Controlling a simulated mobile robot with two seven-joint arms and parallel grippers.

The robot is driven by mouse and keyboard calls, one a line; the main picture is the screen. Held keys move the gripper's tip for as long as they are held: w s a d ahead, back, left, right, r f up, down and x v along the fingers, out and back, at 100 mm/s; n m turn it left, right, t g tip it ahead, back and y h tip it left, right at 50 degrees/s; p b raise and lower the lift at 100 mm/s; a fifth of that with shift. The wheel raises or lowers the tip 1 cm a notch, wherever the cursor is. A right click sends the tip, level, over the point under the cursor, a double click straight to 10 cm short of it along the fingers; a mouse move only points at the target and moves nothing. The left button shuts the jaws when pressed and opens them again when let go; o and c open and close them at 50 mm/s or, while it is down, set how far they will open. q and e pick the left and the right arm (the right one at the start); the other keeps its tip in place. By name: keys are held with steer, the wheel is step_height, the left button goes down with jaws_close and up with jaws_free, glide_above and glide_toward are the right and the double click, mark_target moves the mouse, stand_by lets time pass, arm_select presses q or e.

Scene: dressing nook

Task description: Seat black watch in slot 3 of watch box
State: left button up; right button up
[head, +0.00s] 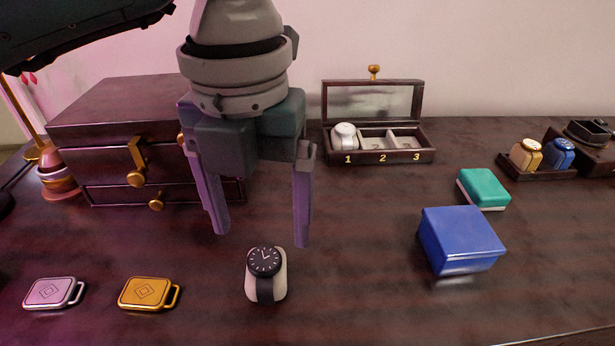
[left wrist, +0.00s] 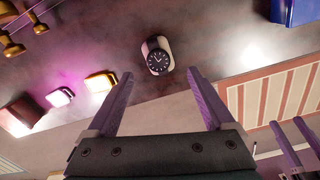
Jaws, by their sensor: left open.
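The black watch (head: 265,262) sits on a pale cushion on the dark dresser top, at the lower middle of the head view. It also shows in the left wrist view (left wrist: 158,60), beyond the fingertips. My left gripper (head: 261,240) is open and empty, its fingers pointing down above and just behind the watch, apart from it. The watch box (head: 383,157) stands open at the back, its lid raised. Its slots are marked 1, 2 and 3. A white watch (head: 344,134) is in slot 1; slots 2 and 3 hold no watch.
A blue box (head: 461,240) and a teal box (head: 484,189) are right of centre. A tray with a gold watch (head: 526,154) and a blue watch (head: 561,153) is far right. Silver (head: 50,293) and gold (head: 146,293) tags lie front left. A drawer chest (head: 120,135) stands behind.

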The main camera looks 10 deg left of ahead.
mark_target(263, 262)
arm_select(q)
step_height(263, 262, down, 6)
steer(key=shift+s+a+r, duration=0.1)
steer(key=shift+s+r, duration=0.05)
steer(key=shift+r, duration=0.05)
jaws_close()
stand_by(0.7)
